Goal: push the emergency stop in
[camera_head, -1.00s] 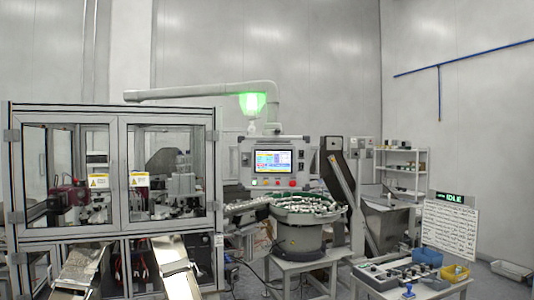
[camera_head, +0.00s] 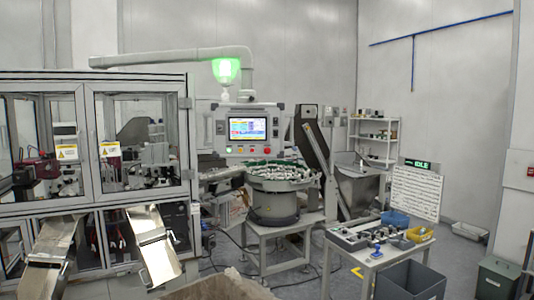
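The operator panel (camera_head: 248,113) hangs from a grey overhead arm left of the picture's middle, with a lit screen (camera_head: 248,129). A small red button (camera_head: 267,150) sits in the row below the screen, at its right end. It looks like the emergency stop, but it is too small to tell whether it is in or out. My gripper is not in view.
The bowl feeder (camera_head: 275,212) stands below the panel. The glazed machine (camera_head: 92,215), with metal chutes (camera_head: 152,245), fills the left. A small table (camera_head: 345,263) with a control box and bins stands right of the middle. A grey crate (camera_head: 410,280) is in front.

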